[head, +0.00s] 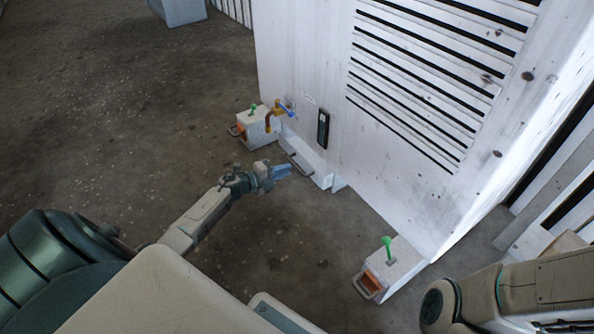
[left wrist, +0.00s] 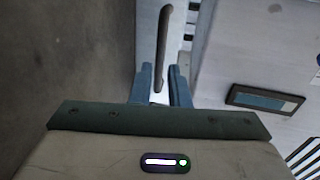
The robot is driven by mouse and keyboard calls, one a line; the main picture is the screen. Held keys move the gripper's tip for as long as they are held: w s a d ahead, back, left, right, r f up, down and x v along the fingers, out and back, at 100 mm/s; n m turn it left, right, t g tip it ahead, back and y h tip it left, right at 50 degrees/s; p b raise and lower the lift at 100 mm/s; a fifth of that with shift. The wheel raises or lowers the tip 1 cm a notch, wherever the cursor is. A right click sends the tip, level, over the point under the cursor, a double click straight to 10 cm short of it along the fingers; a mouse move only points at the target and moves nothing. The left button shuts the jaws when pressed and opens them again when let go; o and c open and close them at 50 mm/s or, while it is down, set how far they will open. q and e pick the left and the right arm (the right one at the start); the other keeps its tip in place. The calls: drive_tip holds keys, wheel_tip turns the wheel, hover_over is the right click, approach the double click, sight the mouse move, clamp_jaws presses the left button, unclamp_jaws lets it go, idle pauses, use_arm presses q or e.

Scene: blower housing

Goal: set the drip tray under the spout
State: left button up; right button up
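A brass-brown spout (head: 270,121) with a blue handle comes out of the white housing wall near its left end. A long, low white tray (head: 318,168) with a dark bar handle (head: 298,164) is at the foot of the wall, right of the spout; it looks like the drip tray. My left gripper (head: 283,172) is just in front of this handle, fingers pointing at it. In the left wrist view the fingers (left wrist: 162,88) are apart, with the handle (left wrist: 163,45) ahead of the gap and its near end close to the fingertips. My right gripper is out of view.
A white box with a green lever (head: 256,128) stands near the spout. Another box with a green lever (head: 397,270) stands at the housing's front right corner. The louvered white housing (head: 330,70) blocks the far side. Concrete floor (head: 120,120) to the left is clear.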

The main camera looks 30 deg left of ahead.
sight(295, 167)
use_arm(q)
drive_tip(key=b+x, duration=0.1)
drive_tip(key=x, duration=0.3)
drive_tip(key=shift+w+f+b, duration=0.2)
drive_tip(key=shift+f+b, duration=0.05)
drive_tip(key=shift+b, duration=0.15)
drive_tip(key=shift+w+d, duration=0.3)
drive_tip(key=shift+w, duration=0.25)
clamp_jaws()
